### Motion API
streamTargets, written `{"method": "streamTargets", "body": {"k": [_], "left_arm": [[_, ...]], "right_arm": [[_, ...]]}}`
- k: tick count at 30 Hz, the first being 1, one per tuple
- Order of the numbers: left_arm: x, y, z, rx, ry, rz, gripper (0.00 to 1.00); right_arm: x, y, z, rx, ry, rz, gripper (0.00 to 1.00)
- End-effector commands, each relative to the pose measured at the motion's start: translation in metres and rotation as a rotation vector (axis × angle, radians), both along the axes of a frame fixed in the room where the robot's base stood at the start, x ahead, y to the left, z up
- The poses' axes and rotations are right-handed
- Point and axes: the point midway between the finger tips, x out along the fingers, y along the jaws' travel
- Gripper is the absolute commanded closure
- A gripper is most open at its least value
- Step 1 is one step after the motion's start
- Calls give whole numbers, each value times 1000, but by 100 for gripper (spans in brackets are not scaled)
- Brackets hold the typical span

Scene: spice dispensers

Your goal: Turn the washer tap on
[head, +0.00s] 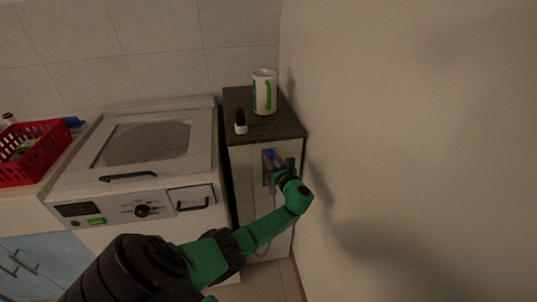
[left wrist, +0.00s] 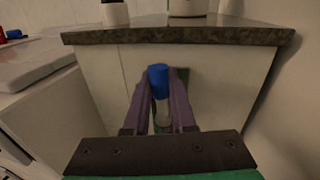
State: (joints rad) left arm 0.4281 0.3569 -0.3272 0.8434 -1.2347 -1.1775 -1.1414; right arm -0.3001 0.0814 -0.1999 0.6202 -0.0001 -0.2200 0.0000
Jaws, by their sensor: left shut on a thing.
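The washer tap is on the front of the narrow cabinet, and its blue handle (left wrist: 158,76) shows upright between my fingers in the left wrist view. A grey body (left wrist: 162,115) shows below the handle. My left gripper (head: 272,164) reaches the tap from the front; its purple fingers (left wrist: 161,92) are shut on the blue handle, one on each side. In the head view the gripper hides most of the tap. The white washer (head: 135,185) stands to the left, with a dial and a dark handle. My right gripper is not in view.
The cabinet's dark stone top (head: 275,127) holds a white and green mug (head: 264,92) and a small bottle with a black top (head: 240,123). A wall (head: 400,150) is close on the right. A red basket (head: 32,155) stands far left.

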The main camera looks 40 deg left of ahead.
Motion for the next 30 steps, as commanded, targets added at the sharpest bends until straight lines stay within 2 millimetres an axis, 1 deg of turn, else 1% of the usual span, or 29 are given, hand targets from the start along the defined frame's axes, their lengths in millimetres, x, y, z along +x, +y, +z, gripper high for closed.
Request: {"method": "streamTargets", "body": {"k": [9,22,23,24,25,30], "left_arm": [[3,-3,-2,50,77,-1,100],[4,-4,-2,55,84,-4,100],[4,-4,-2,55,84,-4,64],[4,-4,-2,55,83,-4,49],[4,-4,-2,55,83,-4,47],[4,-3,-1,54,81,-2,47]], "right_arm": [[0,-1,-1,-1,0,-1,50],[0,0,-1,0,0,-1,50],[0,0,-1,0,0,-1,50],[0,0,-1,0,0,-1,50],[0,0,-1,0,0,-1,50],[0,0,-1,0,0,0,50]]}}
